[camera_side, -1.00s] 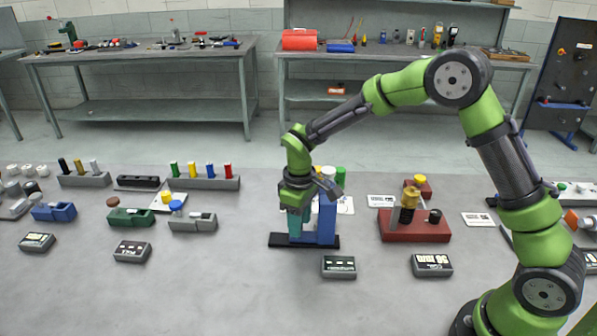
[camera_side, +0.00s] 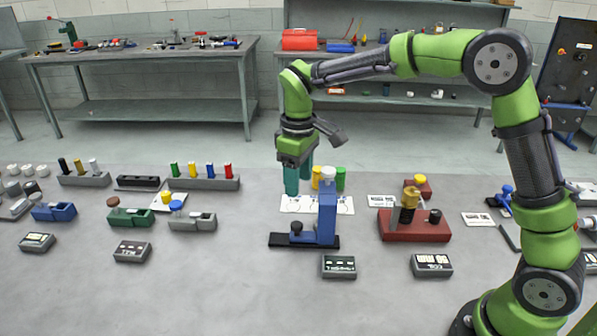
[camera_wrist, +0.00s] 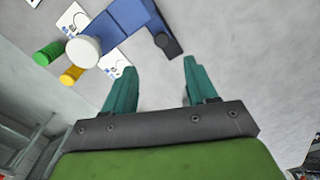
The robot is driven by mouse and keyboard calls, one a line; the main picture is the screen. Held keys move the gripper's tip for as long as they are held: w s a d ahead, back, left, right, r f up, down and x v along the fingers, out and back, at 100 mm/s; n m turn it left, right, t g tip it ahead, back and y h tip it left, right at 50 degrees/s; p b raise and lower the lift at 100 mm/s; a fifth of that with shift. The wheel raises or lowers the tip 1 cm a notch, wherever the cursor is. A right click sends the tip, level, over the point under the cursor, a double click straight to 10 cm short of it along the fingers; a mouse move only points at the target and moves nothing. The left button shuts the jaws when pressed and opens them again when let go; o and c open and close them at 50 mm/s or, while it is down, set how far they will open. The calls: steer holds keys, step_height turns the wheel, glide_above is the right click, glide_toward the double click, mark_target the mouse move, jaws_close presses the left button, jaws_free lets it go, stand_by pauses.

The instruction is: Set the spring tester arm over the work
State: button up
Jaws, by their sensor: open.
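My gripper (camera_side: 298,190) is open and empty, raised above the left end of a blue stand (camera_side: 326,218). The stand has a black base plate (camera_side: 277,240), a white round top (camera_side: 326,172) and a low blue block with a black knob (camera_side: 296,227). In the wrist view the teal fingers are apart with nothing between them (camera_wrist: 160,78); the blue stand (camera_wrist: 132,14) and its white top (camera_wrist: 83,51) lie beyond the fingertips, upper left. A red-based fixture (camera_side: 420,234) with a brass post (camera_side: 409,202) stands to the right. I cannot tell which fixture is the spring tester.
Green (camera_side: 340,178) and yellow (camera_side: 316,176) cylinders stand behind the blue stand, near a white printed card (camera_side: 292,203). Small dark display boxes (camera_side: 338,266) sit in front.

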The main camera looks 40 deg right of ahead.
steer(key=shift+r, duration=2.4)
steer(key=s+d+r+m+t+y, duration=0.1)
steer(key=s+d+m+t, duration=0.1)
steer(key=s, duration=0.8)
steer(key=s+d+r+m+t+y, duration=0.1)
steer(key=s+m+t, duration=0.4)
steer(key=s, duration=0.6)
steer(key=shift+s+d+r+m, duration=0.3)
steer(key=shift+d+r+m, duration=0.3)
steer(key=shift+d+m, duration=0.1)
